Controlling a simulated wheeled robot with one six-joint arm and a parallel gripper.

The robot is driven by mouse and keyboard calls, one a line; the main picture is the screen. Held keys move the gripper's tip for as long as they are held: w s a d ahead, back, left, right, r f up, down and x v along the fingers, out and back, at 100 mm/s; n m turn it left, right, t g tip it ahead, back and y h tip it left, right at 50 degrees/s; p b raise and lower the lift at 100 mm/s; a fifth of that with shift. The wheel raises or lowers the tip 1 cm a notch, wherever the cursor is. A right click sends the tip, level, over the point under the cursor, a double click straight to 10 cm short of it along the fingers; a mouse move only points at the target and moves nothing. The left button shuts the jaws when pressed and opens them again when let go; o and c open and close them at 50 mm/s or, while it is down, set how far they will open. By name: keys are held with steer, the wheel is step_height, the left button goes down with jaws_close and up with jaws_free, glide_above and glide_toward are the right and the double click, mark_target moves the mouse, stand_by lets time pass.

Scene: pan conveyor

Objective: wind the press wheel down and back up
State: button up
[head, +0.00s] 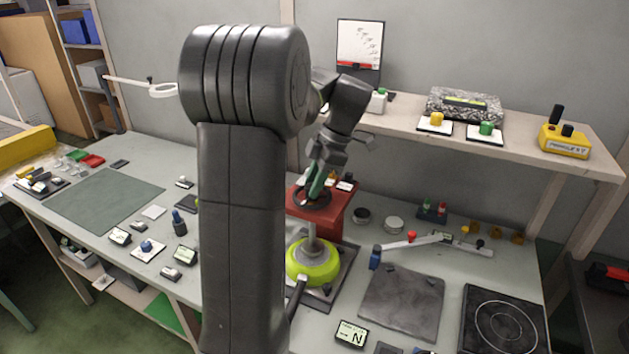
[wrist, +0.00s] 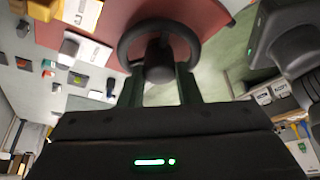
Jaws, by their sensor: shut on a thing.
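The press has a red frame (head: 332,213) and a dark round handwheel (head: 298,198) on top of its screw. Below the frame is a yellow-green round part (head: 313,262) on a dark base plate. My gripper (head: 318,186) points down onto the wheel from above. In the wrist view the wheel's ring (wrist: 191,35) stands in front of my gripper (wrist: 160,82), whose two fingers are closed on its dark hub. My arm hides part of the press's left side in the head view.
A grey slab (head: 402,302) and a black hotplate (head: 503,322) lie right of the press. A lever arm with a red knob (head: 411,237) lies behind the slab. A shelf (head: 560,163) with several devices runs along the back. A green mat (head: 103,201) lies at left.

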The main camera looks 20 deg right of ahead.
steer(key=shift+n, duration=0.6)
steer(key=o, duration=1)
steer(key=v, duration=1.3)
steer(key=shift+w+d+r, duration=0.25)
steer(key=shift+r, duration=0.1)
steer(key=x, duration=1.4)
steer(key=shift+s, duration=0.3)
